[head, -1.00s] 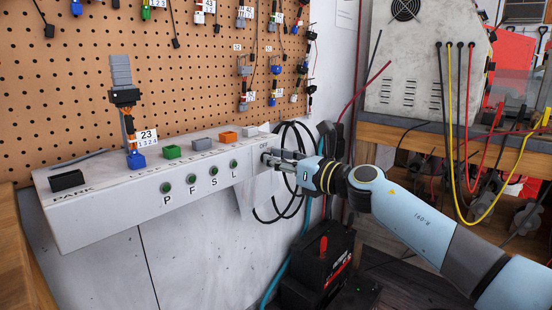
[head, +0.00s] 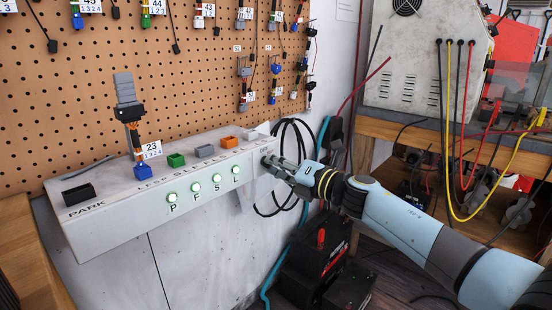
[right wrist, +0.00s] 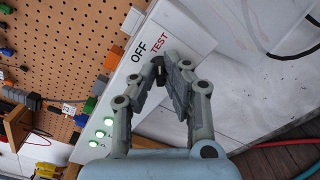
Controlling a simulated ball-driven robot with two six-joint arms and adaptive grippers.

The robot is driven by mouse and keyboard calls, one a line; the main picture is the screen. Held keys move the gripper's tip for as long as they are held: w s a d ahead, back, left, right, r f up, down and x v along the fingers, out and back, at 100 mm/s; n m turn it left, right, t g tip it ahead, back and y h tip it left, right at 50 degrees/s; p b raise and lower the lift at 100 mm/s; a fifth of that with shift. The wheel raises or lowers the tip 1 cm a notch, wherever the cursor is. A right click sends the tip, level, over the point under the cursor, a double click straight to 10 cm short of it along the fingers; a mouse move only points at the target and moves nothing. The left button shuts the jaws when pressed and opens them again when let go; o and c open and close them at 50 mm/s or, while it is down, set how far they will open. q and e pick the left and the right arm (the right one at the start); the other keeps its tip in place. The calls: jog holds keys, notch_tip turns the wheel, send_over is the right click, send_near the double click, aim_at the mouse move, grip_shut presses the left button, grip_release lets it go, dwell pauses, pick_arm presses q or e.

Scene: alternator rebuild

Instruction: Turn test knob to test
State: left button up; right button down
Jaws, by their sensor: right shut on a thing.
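In the right wrist view, a black OFF label and a red TEST label stand beside the knob. Its exact pointing is hard to tell. In the head view, my right gripper (head: 274,163) reaches the panel's right end. Four-letter row P, F, S, L has lit green lamps (head: 195,187). My left gripper is not in view.
A blue connector tagged 23 (head: 142,172) sits in the panel top, beside green (head: 176,160), grey and orange (head: 229,142) sockets and a black PARK socket (head: 78,194). Black cables (head: 284,205) hang behind my gripper. A black battery (head: 312,250) stands below.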

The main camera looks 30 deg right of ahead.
jog(key=shift+m+p, duration=0.3)
jog(key=shift+m, duration=0.3)
jog(key=c, duration=1.4)
grip_release()
jog(key=v, duration=1.2)
